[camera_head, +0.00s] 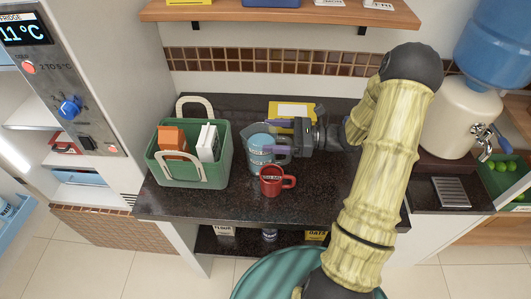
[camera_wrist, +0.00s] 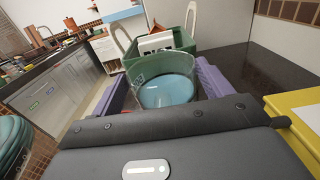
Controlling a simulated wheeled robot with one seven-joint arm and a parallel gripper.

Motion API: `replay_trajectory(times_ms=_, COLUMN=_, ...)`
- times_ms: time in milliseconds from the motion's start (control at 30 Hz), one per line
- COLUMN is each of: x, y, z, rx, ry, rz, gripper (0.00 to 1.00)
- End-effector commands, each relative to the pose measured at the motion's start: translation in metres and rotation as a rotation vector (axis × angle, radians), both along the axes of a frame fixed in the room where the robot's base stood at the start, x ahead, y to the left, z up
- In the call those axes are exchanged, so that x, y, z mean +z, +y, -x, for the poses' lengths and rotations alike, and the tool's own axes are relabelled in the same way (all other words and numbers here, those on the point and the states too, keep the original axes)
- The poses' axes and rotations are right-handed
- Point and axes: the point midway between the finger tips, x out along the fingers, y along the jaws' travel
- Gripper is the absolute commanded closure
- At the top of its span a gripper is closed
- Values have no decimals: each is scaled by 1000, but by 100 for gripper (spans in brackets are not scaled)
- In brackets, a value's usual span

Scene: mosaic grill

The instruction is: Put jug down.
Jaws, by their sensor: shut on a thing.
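The jug (camera_head: 257,150) is clear and holds pale blue liquid. It is upright at the dark counter, between the green basket and my arm. My gripper (camera_head: 288,148) comes from the right and is shut on the jug. In the wrist view the jug (camera_wrist: 165,92) sits between the two purple fingers, with the liquid level. I cannot tell whether its base touches the counter, as the red mug partly hides its lower part.
A red mug (camera_head: 271,181) stands just in front of the jug. A green basket (camera_head: 190,173) with cartons is close on the left. A yellow item (camera_head: 292,109) lies behind. The dark counter (camera_head: 330,180) is clear to the right. A water dispenser (camera_head: 455,120) stands far right.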

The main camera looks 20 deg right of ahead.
Motion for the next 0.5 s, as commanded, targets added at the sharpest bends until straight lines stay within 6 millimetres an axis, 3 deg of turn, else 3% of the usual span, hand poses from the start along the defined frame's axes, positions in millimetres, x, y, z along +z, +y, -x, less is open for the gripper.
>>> replay_trajectory(times_ms=33, x=0, y=0, z=0, rx=0, ry=0, rz=0, gripper=75)
replay_trajectory(times_ms=133, x=0, y=0, z=0, rx=0, ry=0, rz=0, gripper=93)
replay_trajectory(times_ms=500, x=7, y=0, z=0, rx=1, ry=-5, rz=-2, gripper=93)
